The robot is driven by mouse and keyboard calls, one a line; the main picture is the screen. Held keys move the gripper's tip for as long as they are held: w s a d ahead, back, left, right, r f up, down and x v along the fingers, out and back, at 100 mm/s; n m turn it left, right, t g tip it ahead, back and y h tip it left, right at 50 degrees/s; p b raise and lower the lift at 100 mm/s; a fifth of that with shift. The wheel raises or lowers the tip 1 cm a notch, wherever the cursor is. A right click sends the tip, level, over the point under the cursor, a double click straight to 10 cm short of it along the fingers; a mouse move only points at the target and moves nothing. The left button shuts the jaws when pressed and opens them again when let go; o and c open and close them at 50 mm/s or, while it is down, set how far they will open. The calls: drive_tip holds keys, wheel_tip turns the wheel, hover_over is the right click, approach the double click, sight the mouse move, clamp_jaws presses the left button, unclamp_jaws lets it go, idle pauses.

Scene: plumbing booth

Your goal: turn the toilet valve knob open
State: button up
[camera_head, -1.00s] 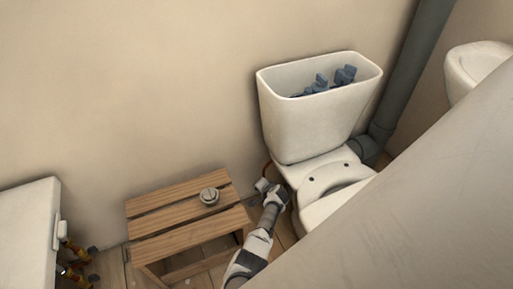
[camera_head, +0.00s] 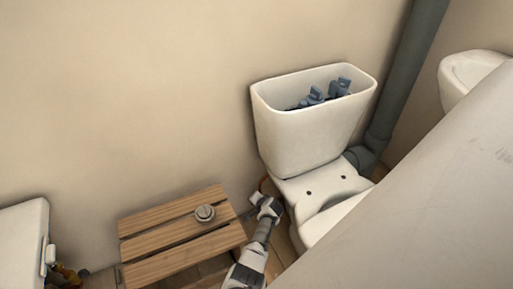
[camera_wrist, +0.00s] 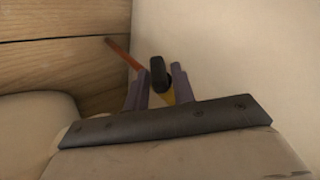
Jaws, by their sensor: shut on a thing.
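A small black knob (camera_wrist: 160,70) shows in the wrist view between the two purple fingers of my gripper (camera_wrist: 158,86). The gripper is shut on it. A bit of yellow (camera_wrist: 170,98) shows just below the knob, and a thin orange-brown pipe (camera_wrist: 122,54) runs off to the upper left. In the head view my gripper (camera_head: 264,202) is low beside the toilet (camera_head: 320,190), between it and the wooden bench. The knob cannot be made out in that view, and how far it is turned cannot be told.
The slatted bench (camera_head: 160,240) stands left of my arm with a round grey-white piece (camera_head: 205,213) on top. The open cistern (camera_head: 305,140) holds blue parts. A grey drainpipe (camera_head: 395,90) stands at right. A white fixture (camera_head: 22,245) with coloured fittings is at far left.

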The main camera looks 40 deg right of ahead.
drive_tip(key=shift+w+r+g+p, duration=0.1)
drive_tip(key=shift+r+g+p, duration=0.1)
drive_tip(key=shift+g+p, duration=0.5)
drive_tip(key=shift+w+a+n+g+h, duration=0.1)
drive_tip(key=shift+n+g+h, duration=0.2)
drive_tip(key=shift+g, duration=0.4)
drive_tip(key=g+b, duration=0.1)
drive_tip(key=g+h+b, duration=0.1)
drive_tip(key=shift+w+f+n+g, duration=0.15)
drive_tip(key=shift+f+n+g, duration=0.05)
drive_tip(key=shift+n+g, duration=0.1)
drive_tip(key=shift+r+g+b, duration=0.1)
drive_tip(key=shift+g+b, duration=0.6)
drive_tip(key=shift+b, duration=0.05)
drive_tip(key=o, duration=0.8)
